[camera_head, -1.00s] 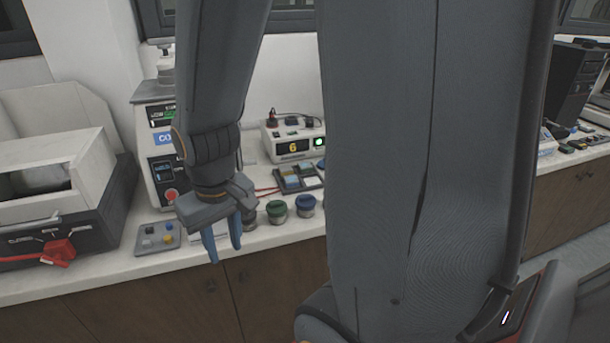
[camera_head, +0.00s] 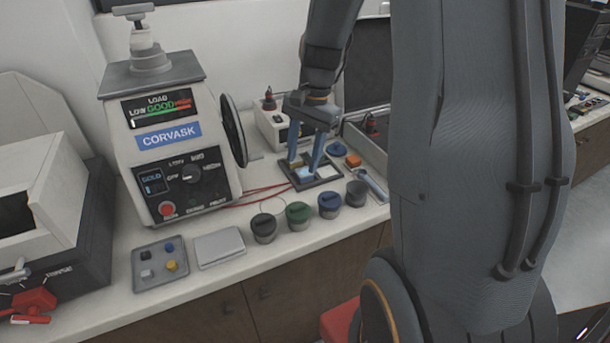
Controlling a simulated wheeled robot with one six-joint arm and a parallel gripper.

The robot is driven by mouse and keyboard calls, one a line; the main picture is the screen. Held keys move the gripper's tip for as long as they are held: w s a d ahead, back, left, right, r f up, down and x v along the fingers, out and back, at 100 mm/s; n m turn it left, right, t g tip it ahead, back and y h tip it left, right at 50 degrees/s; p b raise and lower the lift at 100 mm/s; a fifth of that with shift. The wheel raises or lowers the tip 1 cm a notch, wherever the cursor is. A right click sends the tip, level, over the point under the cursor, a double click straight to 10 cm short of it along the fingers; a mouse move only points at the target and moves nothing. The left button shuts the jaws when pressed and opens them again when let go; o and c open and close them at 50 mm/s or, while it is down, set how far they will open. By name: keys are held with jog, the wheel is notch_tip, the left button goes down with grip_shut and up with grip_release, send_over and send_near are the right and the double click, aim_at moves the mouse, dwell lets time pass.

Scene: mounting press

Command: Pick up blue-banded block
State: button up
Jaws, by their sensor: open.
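A dark sorting tray (camera_head: 318,184) lies on the counter right of the press. A light-blue block (camera_head: 304,173) sits in its left part; I cannot make out a band on it. My gripper (camera_head: 303,167) points down over this tray with its blue fingers apart. The fingertips are at the block, one to its left and one to its right in the picture. I cannot tell whether they touch it. A pale block or empty cell (camera_head: 329,171) shows in the tray's right part.
The CORVASK press (camera_head: 170,135) stands at left. Jars with black (camera_head: 263,228), green (camera_head: 299,215), blue (camera_head: 330,205) and grey (camera_head: 356,192) lids line the front. An orange block (camera_head: 353,160) lies behind right.

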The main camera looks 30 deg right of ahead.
aim_at(304, 171)
jog(key=w+d+f+m+y, duration=0.1)
jog(key=w+d+m+y, duration=0.1)
jog(key=w+d+m, duration=0.35)
jog(key=shift+m, duration=0.35)
jog(key=shift+d+p+x, duration=0.2)
jog(key=shift+p+x, duration=1.15)
jog(key=shift+x, duration=2.55)
jog(key=shift+s, duration=0.1)
grip_shut()
